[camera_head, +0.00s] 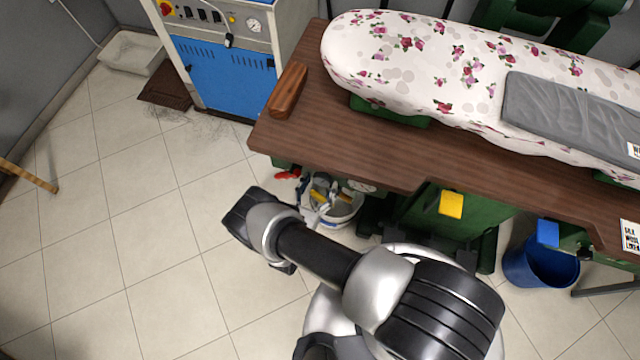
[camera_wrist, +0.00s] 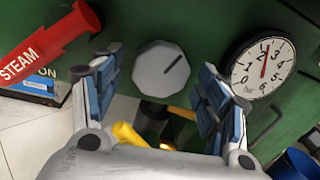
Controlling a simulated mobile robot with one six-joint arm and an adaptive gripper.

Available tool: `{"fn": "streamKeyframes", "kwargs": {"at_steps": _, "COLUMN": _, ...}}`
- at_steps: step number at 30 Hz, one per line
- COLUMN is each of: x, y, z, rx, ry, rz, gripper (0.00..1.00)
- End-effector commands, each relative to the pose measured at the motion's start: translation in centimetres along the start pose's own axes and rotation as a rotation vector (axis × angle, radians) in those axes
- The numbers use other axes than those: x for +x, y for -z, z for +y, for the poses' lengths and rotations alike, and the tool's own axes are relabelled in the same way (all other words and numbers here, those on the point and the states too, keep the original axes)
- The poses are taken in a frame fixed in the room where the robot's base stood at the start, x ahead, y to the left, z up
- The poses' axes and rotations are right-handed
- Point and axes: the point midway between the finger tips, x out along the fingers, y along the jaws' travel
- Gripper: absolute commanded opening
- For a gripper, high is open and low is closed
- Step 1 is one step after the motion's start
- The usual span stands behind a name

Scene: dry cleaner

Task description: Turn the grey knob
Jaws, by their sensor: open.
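The grey knob (camera_wrist: 162,69) shows in the wrist view as a light grey, many-sided disc on a green panel. A dark pointer line on it runs from its middle toward the upper right. My gripper (camera_wrist: 155,85) is open, with one blue-padded finger to the left of the knob and one to the right. The fingers look apart from the knob; how far they are from it in depth I cannot tell. In the head view my arm reaches toward the table's underside, and I cannot make out the knob or the fingertips there.
A red lever marked STEAM (camera_wrist: 45,45) is left of the knob, and a round dial (camera_wrist: 262,66) is right of it. A wooden table (camera_head: 330,135) with a flowered ironing board (camera_head: 440,60) stands above. A white bucket (camera_head: 345,211) and a blue bin (camera_head: 540,268) stand below.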

Motion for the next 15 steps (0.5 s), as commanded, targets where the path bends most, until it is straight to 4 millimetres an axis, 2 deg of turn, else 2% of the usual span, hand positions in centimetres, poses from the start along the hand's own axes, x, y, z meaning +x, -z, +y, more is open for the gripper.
{"fn": "streamKeyframes", "kwargs": {"at_steps": 3, "x": 0.66, "y": -0.01, "z": -0.02, "rx": 0.000, "ry": 0.001, "rz": 0.000, "gripper": 0.68}}
{"fn": "streamKeyframes", "kwargs": {"at_steps": 11, "x": 0.76, "y": -0.04, "z": 0.02, "rx": 0.000, "ry": -0.001, "rz": 0.000, "gripper": 0.68}}
{"fn": "streamKeyframes", "kwargs": {"at_steps": 15, "x": 0.76, "y": -0.04, "z": 0.02, "rx": 0.000, "ry": -0.001, "rz": 0.000, "gripper": 0.60}}
